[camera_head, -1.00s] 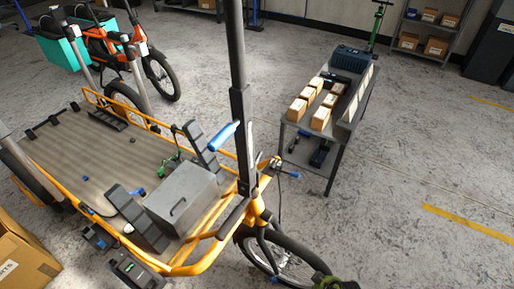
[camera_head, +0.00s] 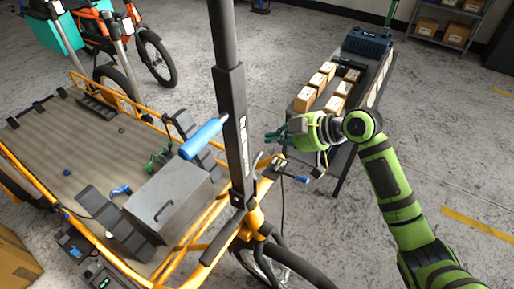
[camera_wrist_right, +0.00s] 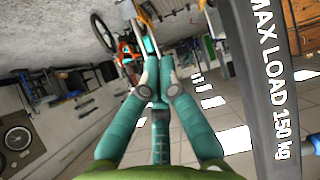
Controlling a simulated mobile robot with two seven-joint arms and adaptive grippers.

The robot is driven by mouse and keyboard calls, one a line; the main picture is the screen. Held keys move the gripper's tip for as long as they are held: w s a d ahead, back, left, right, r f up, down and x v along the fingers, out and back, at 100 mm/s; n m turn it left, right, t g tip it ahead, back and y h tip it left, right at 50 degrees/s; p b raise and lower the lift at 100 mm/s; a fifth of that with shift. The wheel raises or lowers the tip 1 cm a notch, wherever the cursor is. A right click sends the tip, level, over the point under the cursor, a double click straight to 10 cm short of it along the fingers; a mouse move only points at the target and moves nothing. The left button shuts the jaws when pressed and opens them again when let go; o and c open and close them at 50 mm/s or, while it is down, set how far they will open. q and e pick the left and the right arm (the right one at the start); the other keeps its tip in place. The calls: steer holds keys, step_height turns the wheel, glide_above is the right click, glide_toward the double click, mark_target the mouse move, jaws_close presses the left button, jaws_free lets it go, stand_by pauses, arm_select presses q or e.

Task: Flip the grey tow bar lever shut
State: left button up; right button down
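The black tow bar (camera_head: 232,110) stands upright on the orange cargo bike, with a blue grip (camera_head: 204,138) to its left. A small grey piece (camera_head: 257,158) at the bar's right side may be the tow bar lever; its exact position is hard to tell. My right gripper (camera_head: 273,137) is to the right of the bar, apart from it, above the handlebar area. In the right wrist view its teal fingers (camera_wrist_right: 157,72) are drawn together with nothing visible between them. The bar (camera_wrist_right: 268,90) shows close on the right there, marked MAX LOAD 150 kg. My left gripper is not in view.
A grey box (camera_head: 170,200) sits on the bike's bed (camera_head: 60,145). A side table with small cartons (camera_head: 306,98) and a dark blue crate (camera_head: 366,42) stands behind my right arm. Handlebar levers (camera_head: 290,177) lie below the gripper.

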glide_above(257, 156)
steer(key=a, duration=0.3)
step_height(257, 156, down, 5)
steer(key=shift+d+f+p, duration=0.8)
steer(key=shift+d+f, duration=0.35)
steer(key=shift+f, duration=0.1)
steer(key=shift+s+d+f, duration=0.15)
steer(key=shift+d+f, duration=0.15)
steer(key=shift+d, duration=0.1)
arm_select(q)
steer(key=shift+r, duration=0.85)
